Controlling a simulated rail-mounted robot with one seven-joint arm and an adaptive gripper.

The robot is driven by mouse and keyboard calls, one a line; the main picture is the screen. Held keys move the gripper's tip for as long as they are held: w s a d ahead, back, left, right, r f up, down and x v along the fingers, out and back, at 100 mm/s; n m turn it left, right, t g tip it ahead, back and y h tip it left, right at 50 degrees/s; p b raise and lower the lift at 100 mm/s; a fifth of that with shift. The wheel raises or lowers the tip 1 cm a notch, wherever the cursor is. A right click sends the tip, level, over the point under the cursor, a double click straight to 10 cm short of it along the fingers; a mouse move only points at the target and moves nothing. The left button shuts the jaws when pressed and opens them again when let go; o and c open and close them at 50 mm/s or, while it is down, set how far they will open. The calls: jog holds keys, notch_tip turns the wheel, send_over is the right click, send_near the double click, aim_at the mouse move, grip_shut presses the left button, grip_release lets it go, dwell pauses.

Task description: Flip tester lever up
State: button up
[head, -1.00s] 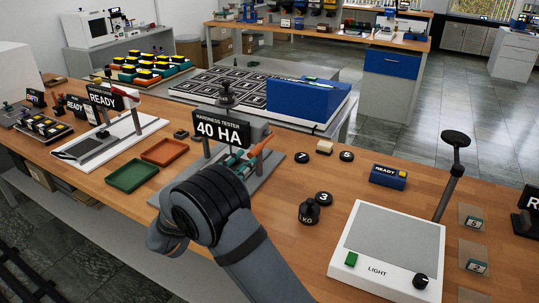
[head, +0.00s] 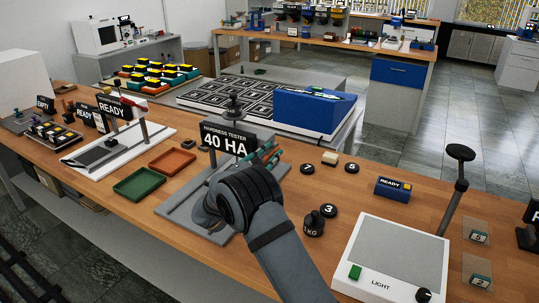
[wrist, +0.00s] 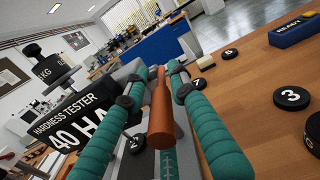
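The hardness tester (head: 228,140) stands on a grey base on the bench, with a black sign reading 40 HA. Its sign also shows at the left of the wrist view (wrist: 75,130). A copper-coloured lever handle (wrist: 160,120) is in the middle of the wrist view and points towards the camera. My gripper (head: 268,154) is at the tester's right side. In the wrist view its teal fingers (wrist: 158,70) lie on either side of the handle, with gaps visible beside it, so it looks open. In the head view my wrist hides the tester's lower right part.
Black weights (head: 329,210) and a kilogram weight (head: 314,224) stand right of the tester. A light pad (head: 392,255) is at the front right. A blue READY box (head: 392,189) stands farther right.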

jog(key=shift+c, duration=0.5)
grip_shut()
